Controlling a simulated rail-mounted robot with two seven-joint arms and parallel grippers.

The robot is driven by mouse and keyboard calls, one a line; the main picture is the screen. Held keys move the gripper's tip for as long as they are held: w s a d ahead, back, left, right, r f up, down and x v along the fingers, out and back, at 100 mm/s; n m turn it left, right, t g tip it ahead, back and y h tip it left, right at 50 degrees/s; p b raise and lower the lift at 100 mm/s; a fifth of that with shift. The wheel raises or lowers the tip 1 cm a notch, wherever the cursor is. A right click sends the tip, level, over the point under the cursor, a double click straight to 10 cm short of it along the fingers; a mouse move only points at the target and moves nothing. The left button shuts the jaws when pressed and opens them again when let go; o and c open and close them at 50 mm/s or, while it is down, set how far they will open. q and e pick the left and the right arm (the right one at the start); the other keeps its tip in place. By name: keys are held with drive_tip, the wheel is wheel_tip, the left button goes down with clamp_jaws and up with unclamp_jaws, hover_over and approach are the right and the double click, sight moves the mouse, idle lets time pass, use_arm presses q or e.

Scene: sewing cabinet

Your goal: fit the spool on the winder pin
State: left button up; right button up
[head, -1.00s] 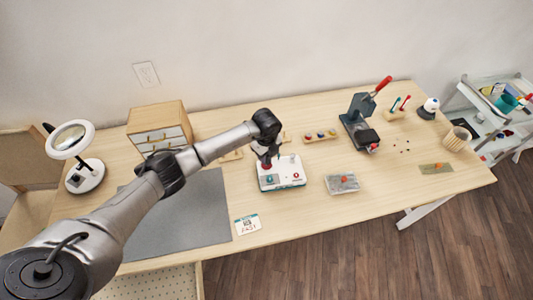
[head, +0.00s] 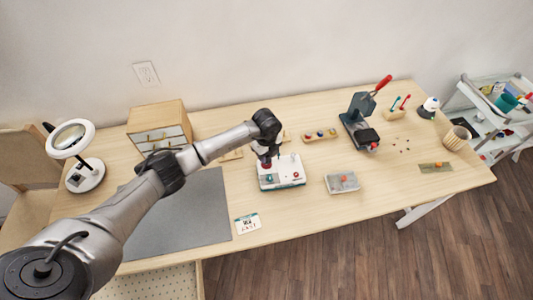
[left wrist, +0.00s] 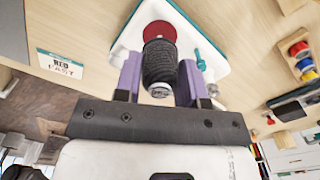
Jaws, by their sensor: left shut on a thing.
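The winder (head: 282,180) is a white box with a teal edge, a red button and a teal knob. It stands near the middle of the table and also shows in the left wrist view (left wrist: 191,36). My left gripper (head: 266,153) is over its left part, pointing down. In the left wrist view its purple fingers are shut on a dark ribbed spool (left wrist: 160,64) with a silvery end. A red disc (left wrist: 158,29) shows just beyond the spool, over the white top. I cannot tell whether disc and spool touch. The winder pin is hidden. My right gripper is out of view.
A printed card (head: 247,224) and a grey mat (head: 190,215) lie left of the winder. A grey tray (head: 342,183) is to the right. A holder with coloured spools (head: 320,136) and a press (head: 359,122) stand behind. The table's front right is mostly clear.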

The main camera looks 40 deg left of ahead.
use_arm(q)
drive_tip(key=shift+f, duration=0.45)
idle(0.5)
drive_tip(key=shift+f+b, duration=0.3)
drive_tip(key=shift+b, duration=0.05)
idle(0.7)
drive_tip(key=shift+f, duration=0.35)
drive_tip(key=shift+f, duration=0.15)
idle(0.8)
drive_tip(key=shift+f, duration=0.25)
drive_tip(key=o, duration=1)
drive_tip(key=shift+r, duration=0.1)
